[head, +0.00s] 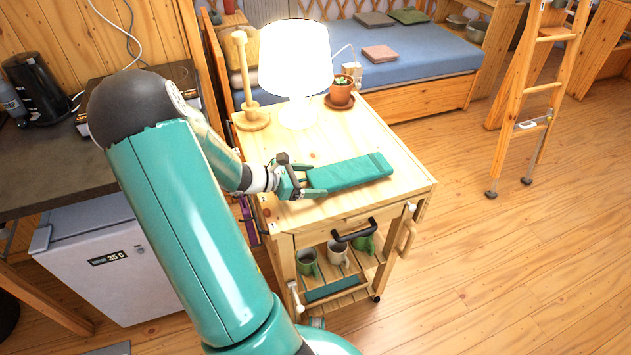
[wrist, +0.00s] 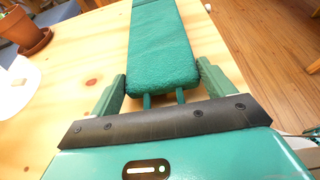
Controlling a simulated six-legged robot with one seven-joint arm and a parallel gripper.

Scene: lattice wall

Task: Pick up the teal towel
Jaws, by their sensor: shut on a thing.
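The teal towel (head: 349,173) is a long folded strip on the wooden cart top, or just above it; I cannot tell which. It runs to the right from my gripper (head: 305,183) in the head view. In the wrist view the towel (wrist: 163,50) extends away from me. The fingers of my gripper (wrist: 160,88) stand on either side of its near end and are shut on it. The towel looks flat and level.
The wooden cart (head: 395,147) also carries a lit lamp (head: 295,60), a potted plant (head: 341,91) and a wooden peg stand (head: 250,110). Mugs (head: 338,253) stand on its lower shelf. A ladder (head: 535,95) and open floor (head: 500,260) are to the right.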

